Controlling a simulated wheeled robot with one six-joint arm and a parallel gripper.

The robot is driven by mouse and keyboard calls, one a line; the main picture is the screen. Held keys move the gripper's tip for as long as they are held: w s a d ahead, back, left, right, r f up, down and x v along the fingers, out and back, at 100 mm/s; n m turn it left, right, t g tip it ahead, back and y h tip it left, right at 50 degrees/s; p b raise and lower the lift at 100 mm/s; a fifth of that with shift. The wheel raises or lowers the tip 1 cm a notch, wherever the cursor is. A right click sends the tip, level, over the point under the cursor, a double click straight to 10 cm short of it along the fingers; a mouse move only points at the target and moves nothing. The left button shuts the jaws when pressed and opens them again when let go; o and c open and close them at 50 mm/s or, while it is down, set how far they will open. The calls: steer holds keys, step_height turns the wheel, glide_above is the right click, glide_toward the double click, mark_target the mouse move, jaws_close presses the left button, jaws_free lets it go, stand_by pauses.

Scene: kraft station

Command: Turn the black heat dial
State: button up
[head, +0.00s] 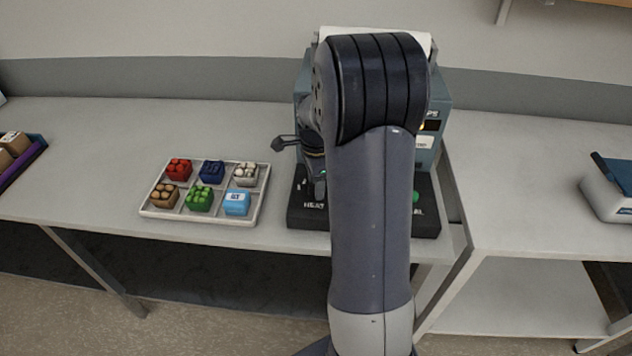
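A blue-grey machine (442,92) stands on the bench, mostly hidden behind my arm. Its black front base (305,219) carries partly readable lettering that starts with "HE" at the left. The black heat dial cannot be made out; my gripper and arm cover the area above that lettering. A green button (416,197) shows on the base just right of my arm. My gripper (300,168) is over the left part of the base, its two fingers spread apart, one pointing left and one pointing down. I see nothing between them. Whether the lower finger touches the base cannot be told.
A light tray (150,209) with several colored bundles in compartments sits left of the machine. A purple-edged tray (30,160) with brown items is at the far left. A white and blue device (606,190) is at the far right. Bench between is clear.

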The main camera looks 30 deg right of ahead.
steer(key=shift+o, duration=1.4)
step_height(320, 180, up, 11)
steer(key=shift+b, duration=0.35)
steer(key=shift+f, duration=0.15)
step_height(320, 180, down, 11)
steer(key=shift+r+p, duration=0.2)
steer(key=shift+p, duration=0.15)
steer(key=shift+f, duration=0.1)
steer(key=shift+n, duration=0.3)
